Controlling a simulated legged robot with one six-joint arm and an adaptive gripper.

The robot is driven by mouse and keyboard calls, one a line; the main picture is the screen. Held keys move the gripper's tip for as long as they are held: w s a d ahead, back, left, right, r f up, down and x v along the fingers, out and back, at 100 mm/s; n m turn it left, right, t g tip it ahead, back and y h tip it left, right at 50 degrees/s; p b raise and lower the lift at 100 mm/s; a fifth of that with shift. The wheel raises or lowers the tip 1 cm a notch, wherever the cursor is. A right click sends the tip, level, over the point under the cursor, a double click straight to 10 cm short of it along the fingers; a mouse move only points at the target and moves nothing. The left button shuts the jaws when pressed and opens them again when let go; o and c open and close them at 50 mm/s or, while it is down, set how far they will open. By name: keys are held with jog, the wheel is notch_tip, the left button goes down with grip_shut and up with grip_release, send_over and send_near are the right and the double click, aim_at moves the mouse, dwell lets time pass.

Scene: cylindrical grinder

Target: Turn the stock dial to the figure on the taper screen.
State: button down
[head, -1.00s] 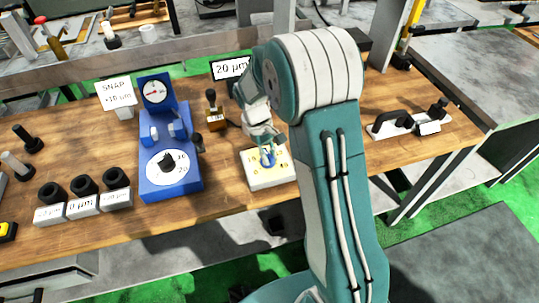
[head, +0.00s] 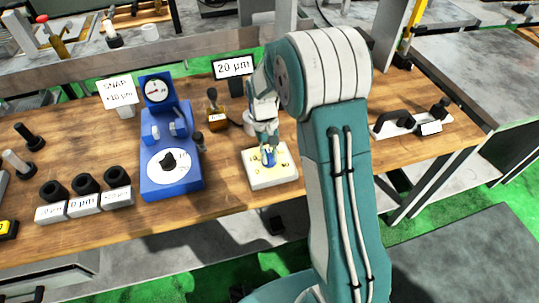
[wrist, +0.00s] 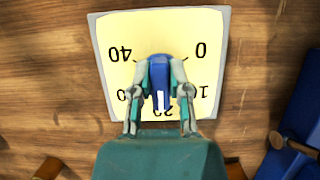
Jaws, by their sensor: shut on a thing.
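The stock dial is a cream block (head: 285,180) with a pale yellow face and a blue knob (head: 269,157). In the wrist view its face (wrist: 115,30) shows upside-down figures, with 40 and 0 at the top and 10 at right. The blue knob (wrist: 160,75) has a white line pointing at the figure at the bottom, which looks like 20 and is partly covered. My gripper (wrist: 160,68) is shut on the knob, one finger on each side. In the head view my gripper (head: 267,147) is above the block. The taper screen (head: 233,67) reads 20 µm.
A blue gauge stand (head: 170,185) with a black-knobbed dial is left of the block. Several black rings (head: 86,183) stand behind labelled blocks at far left. A SNAP card (head: 118,91) stands behind. A black-handled fixture (head: 395,122) is at right.

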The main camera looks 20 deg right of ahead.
jog(key=shift+w+f, duration=0.1)
jog(key=c, duration=0.6)
grip_release()
jog(key=v, duration=1.2)
jog(key=shift+a, duration=0.1)
